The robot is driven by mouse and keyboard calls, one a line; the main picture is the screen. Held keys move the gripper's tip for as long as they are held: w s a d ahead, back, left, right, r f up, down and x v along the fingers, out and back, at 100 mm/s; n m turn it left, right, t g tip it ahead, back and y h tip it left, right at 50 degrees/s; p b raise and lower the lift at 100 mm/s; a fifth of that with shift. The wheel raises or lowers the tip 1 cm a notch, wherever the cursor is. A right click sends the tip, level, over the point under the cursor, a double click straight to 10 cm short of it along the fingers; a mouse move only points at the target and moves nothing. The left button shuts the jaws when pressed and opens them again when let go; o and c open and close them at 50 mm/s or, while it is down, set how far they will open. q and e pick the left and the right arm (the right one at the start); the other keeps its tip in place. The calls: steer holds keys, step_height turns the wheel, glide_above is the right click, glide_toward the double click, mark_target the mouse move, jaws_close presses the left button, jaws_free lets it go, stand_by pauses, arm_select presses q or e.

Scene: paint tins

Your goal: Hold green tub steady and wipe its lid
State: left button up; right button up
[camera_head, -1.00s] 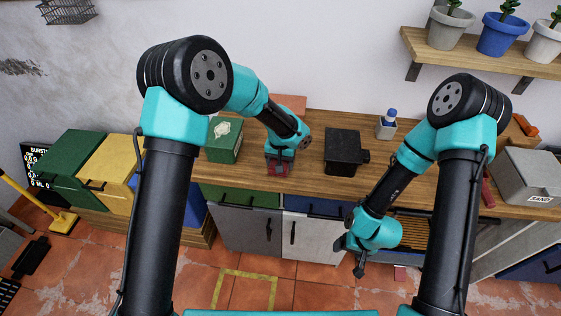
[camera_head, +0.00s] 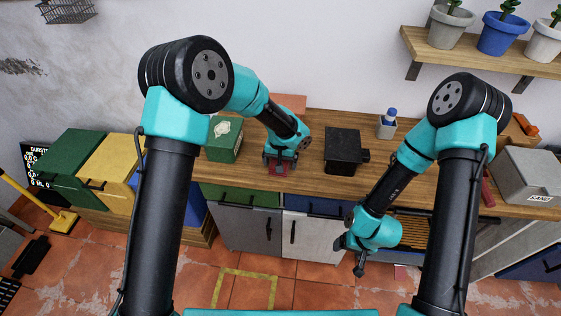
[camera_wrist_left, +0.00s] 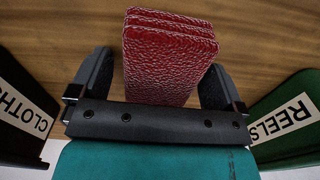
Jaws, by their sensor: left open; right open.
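The green tub (camera_head: 225,139), with a pale emblem on it, stands on the wooden bench left of my left gripper. My left gripper (camera_head: 279,163) is open and low over the bench. A red folded cloth (camera_wrist_left: 165,55) with a rough surface lies between its spread fingers in the left wrist view. The cloth also shows below the gripper in the head view (camera_head: 277,171), partly hidden. My right gripper (camera_head: 350,257) is open and empty in front of the cabinets, below the bench top and well away from the tub.
A black box-shaped thing (camera_head: 345,151) stands right of my left gripper, with a blue-capped bottle (camera_head: 387,124) behind it. A grey box marked SAND (camera_head: 530,174) is at the right. In the wrist view, panels marked CLOTHS (camera_wrist_left: 22,112) and REELS (camera_wrist_left: 285,118) flank the gripper.

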arm_select(q)
step_height(320, 180, up, 17)
steer(key=shift+r, duration=0.15)
stand_by(0.5)
steer(key=shift+s+d, duration=0.1)
stand_by(0.4)
